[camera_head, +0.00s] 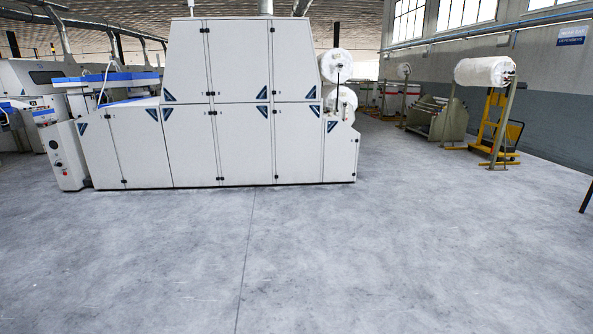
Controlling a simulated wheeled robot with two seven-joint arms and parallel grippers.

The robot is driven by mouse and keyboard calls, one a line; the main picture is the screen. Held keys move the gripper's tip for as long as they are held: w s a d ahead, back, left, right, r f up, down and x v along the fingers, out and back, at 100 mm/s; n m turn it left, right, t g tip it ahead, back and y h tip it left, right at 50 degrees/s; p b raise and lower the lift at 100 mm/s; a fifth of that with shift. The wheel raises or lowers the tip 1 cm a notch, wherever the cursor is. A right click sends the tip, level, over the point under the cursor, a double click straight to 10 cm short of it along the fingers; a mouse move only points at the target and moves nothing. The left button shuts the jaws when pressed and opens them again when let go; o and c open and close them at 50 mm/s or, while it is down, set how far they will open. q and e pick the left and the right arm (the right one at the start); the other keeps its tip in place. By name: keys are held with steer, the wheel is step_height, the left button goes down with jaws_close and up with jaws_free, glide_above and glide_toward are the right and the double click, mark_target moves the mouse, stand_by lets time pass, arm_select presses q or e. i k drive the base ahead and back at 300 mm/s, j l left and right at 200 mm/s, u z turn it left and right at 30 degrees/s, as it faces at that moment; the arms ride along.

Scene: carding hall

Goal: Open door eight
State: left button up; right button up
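A large white carding machine (223,130) stands ahead, left of the middle, across an open stretch of floor. Its front has several door panels in an upper and a lower row, with small black hinges or latches and dark blue triangle marks. All the panels look shut. Small markings on the panels are too small to read, so I cannot tell which one is door eight. Neither of my grippers is in view.
The grey concrete floor (300,255) in front is clear. White rolls (335,66) sit at the machine's right end. A white roll on a stand (485,71) and a yellow frame (491,125) stand by the right wall. A dark bar (587,197) shows at the right edge.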

mark_target(238, 49)
steer(key=i, duration=6.8)
